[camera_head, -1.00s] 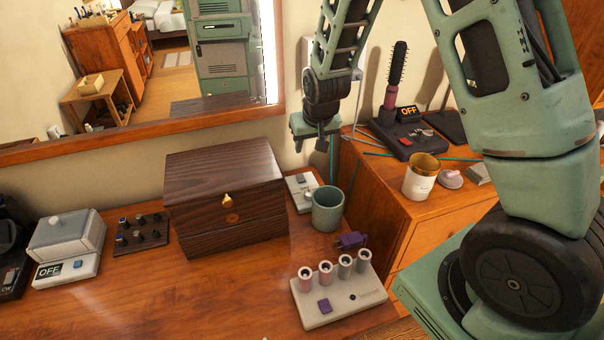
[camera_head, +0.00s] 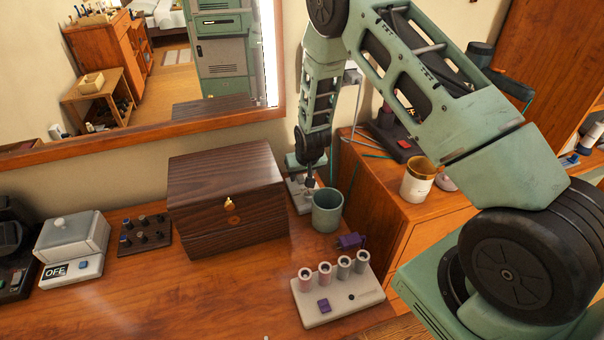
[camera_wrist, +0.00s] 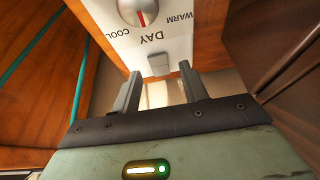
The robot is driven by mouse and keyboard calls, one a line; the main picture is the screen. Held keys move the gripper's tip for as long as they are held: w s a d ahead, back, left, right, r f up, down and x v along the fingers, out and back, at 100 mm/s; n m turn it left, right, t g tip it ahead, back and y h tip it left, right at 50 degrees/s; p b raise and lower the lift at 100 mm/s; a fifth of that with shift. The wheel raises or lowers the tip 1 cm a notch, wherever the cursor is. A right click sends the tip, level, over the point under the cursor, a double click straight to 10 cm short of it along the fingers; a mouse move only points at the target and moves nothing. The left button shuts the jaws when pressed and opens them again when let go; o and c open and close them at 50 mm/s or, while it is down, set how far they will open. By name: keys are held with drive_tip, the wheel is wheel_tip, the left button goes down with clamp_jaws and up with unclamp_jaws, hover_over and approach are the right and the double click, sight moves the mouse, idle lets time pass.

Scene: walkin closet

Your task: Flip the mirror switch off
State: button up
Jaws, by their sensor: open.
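The mirror (camera_head: 225,110) hangs on the wall, with a bright lit strip (camera_head: 270,50) along its right side. A pale control panel (camera_head: 297,204) lies on the table between the dark wooden box and the green cup. My gripper (camera_head: 309,180) is over the panel, pointing down. In the wrist view its fingers (camera_wrist: 160,84) are apart, empty, near the switch; contact cannot be told.
The dark wooden box (camera_head: 228,200) stands close on the left of my gripper. The green cup (camera_head: 327,211) is close in front. A purple plug (camera_head: 350,241) and a roller base (camera_head: 335,303) lie nearer. An orange cabinet (camera_head: 430,215) stands right. The front left tabletop is clear.

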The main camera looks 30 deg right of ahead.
drive_tip(key=shift+w+f, duration=0.25)
drive_tip(key=shift+f, duration=0.25)
clamp_jaws()
drive_tip(key=shift+w+d+r+g+y, duration=0.1)
drive_tip(key=shift+w+g+y, duration=0.1)
drive_tip(key=shift+g, duration=0.5)
drive_tip(key=shift+w+d+g+y, duration=0.1)
drive_tip(key=shift+w+g, duration=0.1)
drive_tip(key=shift+g, duration=0.5)
